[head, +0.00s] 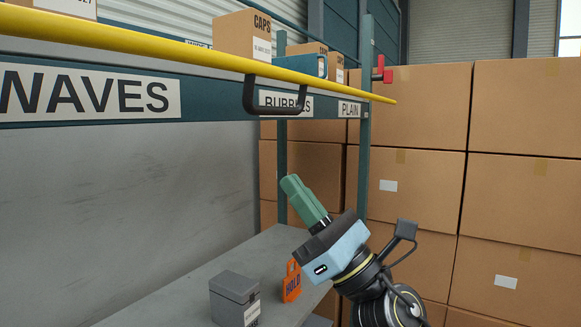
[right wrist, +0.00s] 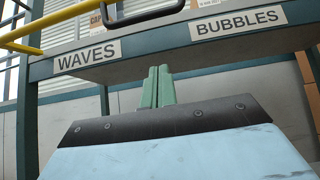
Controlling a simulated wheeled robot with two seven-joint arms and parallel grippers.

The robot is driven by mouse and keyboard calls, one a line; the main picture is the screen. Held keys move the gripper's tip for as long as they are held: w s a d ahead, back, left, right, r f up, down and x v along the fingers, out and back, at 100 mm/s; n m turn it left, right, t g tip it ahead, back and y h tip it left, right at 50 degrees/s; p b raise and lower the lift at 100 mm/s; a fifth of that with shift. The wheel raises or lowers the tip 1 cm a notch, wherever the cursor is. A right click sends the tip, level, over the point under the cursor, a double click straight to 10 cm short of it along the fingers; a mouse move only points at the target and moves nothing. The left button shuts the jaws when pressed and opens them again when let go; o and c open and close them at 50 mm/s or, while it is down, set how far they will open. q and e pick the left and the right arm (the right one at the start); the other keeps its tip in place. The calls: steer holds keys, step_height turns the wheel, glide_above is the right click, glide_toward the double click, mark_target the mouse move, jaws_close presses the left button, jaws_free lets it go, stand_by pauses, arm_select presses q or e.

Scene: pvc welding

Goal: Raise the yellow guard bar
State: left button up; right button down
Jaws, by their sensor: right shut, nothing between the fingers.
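The yellow guard bar (head: 180,48) runs along the front of the upper shelf in the head view, from the left edge to its tip at the right. A black handle (head: 277,108) hangs from it, in front of the "BUBBLES" label. In the right wrist view the bar (right wrist: 22,32) shows at the upper left and the handle (right wrist: 143,14) at the top. My right gripper (head: 291,183) is below the handle and apart from it, its green fingers pointing up and left. They are together and empty, and also show in the right wrist view (right wrist: 157,72). My left gripper is not in view.
The upper shelf carries cardboard boxes (head: 243,35) behind the bar. A grey box (head: 234,296) and an orange "HOLD" tag (head: 292,282) are on the lower grey shelf (head: 190,292). A red part (head: 382,74) is at the right post (head: 364,130). Large stacked cartons (head: 415,105) fill the right.

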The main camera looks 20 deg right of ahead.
step_height(320, 180, up, 8)
steer(key=w+a+p, duration=0.1)
steer(key=w+p, duration=0.1)
steer(key=p, duration=0.3)
steer(key=shift+w+a+p, duration=0.15)
steer(key=shift+a+p, duration=0.15)
steer(key=shift+p, duration=0.05)
steer(key=shift+r, duration=0.1)
steer(key=shift+d+r, duration=0.1)
steer(key=shift+d, duration=0.05)
